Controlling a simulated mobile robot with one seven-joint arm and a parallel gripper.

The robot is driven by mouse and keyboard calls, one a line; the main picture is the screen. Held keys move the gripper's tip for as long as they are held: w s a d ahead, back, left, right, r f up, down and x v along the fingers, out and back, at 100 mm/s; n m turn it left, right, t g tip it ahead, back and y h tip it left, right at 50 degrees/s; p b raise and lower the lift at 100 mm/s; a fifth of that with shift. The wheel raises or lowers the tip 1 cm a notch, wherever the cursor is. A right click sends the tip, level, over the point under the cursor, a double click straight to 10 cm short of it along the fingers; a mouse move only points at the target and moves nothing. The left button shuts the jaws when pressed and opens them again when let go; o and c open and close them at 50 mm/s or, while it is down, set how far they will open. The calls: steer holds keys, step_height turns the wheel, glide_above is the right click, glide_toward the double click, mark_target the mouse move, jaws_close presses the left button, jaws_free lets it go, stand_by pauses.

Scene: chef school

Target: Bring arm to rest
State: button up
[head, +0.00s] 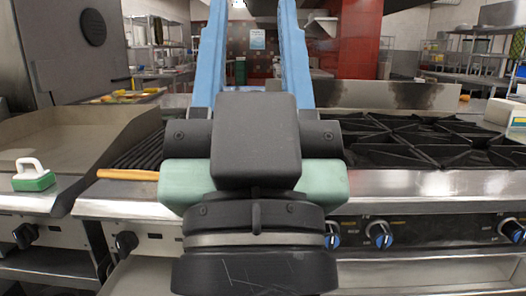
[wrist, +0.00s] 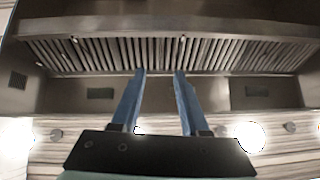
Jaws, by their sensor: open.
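My gripper (head: 252,8) is close in front of the head camera, its long blue fingers pointing up to the top edge of the picture. The fingers stand apart with nothing between them. In the wrist view the two blue fingers (wrist: 159,75) are also spread and empty. Beyond them is a slatted metal extractor hood (wrist: 170,55), not visibly touched by the fingers. My gripper's dark body hides part of the range behind it.
A black-grated burner range (head: 430,150) stands at the right, a flat griddle (head: 70,135) at the left. A green block with a white handle (head: 33,175) sits on the griddle's front edge. A wooden handle (head: 127,174) sticks out nearby. Blue knobs (head: 380,235) line the range front.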

step_height(320, 180, up, 33)
steer(key=s+h+p, duration=0.1)
steer(key=p, duration=3)
steer(key=shift+d+p, duration=0.3)
steer(key=shift+p, duration=0.05)
